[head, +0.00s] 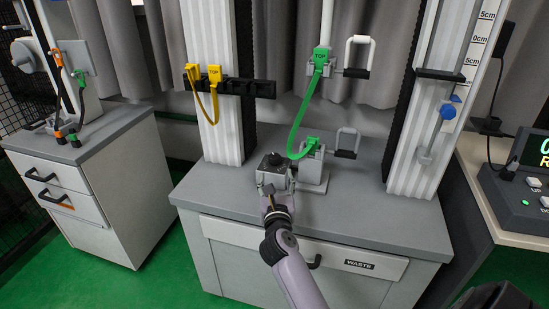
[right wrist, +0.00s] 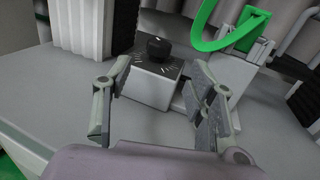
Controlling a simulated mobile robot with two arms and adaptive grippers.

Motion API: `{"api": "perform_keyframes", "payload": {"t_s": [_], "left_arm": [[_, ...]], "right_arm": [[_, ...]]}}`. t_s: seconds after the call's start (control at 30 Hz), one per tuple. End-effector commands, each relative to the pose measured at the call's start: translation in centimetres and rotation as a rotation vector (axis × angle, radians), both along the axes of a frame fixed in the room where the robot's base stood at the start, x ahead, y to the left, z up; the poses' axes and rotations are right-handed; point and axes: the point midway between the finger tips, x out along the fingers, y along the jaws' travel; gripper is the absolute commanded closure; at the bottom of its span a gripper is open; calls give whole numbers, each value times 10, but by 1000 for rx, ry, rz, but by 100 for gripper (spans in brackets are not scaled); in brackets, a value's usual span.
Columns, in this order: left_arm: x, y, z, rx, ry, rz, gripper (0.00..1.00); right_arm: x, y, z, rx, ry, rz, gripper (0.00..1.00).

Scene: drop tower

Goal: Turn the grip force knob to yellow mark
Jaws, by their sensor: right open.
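The grip force knob (head: 274,159) is a dark round knob on top of a small grey box (head: 280,179) on the grey bench. In the right wrist view the knob (right wrist: 158,47) sits on a dark dial plate with pale tick marks. I cannot make out a yellow mark or where the knob points. My right gripper (head: 268,191) is at the near side of the box. In the right wrist view its open fingers (right wrist: 161,80) are spread to either side of the box's near face, with nothing held between them. The knob lies beyond the fingertips. My left gripper is not in view.
A green strap (head: 305,105) hangs between upper and lower clamps, close behind and right of the knob. Yellow straps (head: 205,90) hang on a black rack at the left column. White columns flank the bench (head: 360,210). A drawer cabinet (head: 85,180) stands left; a control console (head: 520,195) right.

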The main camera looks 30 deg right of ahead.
Motion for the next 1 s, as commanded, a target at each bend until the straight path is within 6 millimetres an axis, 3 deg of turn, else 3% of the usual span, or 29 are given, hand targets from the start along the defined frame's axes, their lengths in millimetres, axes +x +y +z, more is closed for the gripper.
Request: {"api": "perform_keyframes", "payload": {"t_s": [0.3,0.5,0.7,1.0], "left_arm": [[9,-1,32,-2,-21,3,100],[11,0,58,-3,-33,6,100],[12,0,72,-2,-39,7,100],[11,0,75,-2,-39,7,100]], "right_arm": [[61,-39,-1,-4,-1,-2,48],[88,-55,-1,-4,0,0,48],[100,-62,0,-2,0,0,48],[101,-63,0,-2,0,0,48]]}}
